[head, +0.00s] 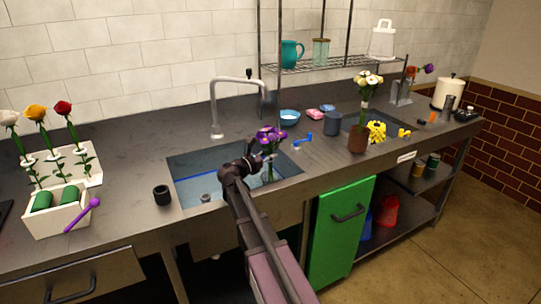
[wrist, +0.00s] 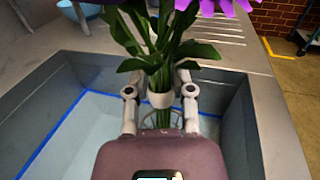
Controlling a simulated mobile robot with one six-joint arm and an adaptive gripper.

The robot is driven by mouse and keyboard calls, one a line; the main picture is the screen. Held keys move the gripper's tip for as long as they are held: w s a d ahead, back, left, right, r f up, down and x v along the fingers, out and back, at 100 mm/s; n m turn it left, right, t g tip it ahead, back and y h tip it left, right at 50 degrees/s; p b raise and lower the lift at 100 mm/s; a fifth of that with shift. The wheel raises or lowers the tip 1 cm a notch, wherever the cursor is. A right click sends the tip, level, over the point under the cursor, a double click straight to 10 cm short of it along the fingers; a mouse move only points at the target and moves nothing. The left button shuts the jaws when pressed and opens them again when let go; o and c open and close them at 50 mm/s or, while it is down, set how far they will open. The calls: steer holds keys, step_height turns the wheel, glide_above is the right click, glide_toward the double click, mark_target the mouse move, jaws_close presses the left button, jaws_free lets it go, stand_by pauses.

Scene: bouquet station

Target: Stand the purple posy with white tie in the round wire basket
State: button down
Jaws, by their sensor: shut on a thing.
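The purple posy (head: 270,137) is upright in my gripper (head: 258,160), over the right part of the sink in the head view. In the wrist view my gripper (wrist: 160,92) is shut around the stems at the white tie (wrist: 161,99); the purple flowers (wrist: 222,6) show at the top edge and green leaves (wrist: 145,62) lie just above the fingers. Below, partly hidden behind the stems and my gripper, a thin round rim shows in the sink; I cannot tell whether it is the round wire basket. No basket shows clearly in the head view.
The sink (head: 185,165) has a tall faucet (head: 214,110) behind it. A black cup (head: 162,194) stands left of the sink.

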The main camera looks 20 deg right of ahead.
steer(key=shift+f+b, duration=0.65)
steer(key=shift+f, duration=0.05)
steer(key=shift+c, duration=2)
jaws_free()
steer(key=shift+s, duration=0.1)
steer(key=o, duration=0.4)
steer(key=shift+s+a, duration=0.25)
steer(key=shift+s+a, duration=0.1)
steer(key=shift+a, duration=0.5)
steer(key=shift+s+a, duration=0.15)
steer(key=shift+a, duration=0.5)
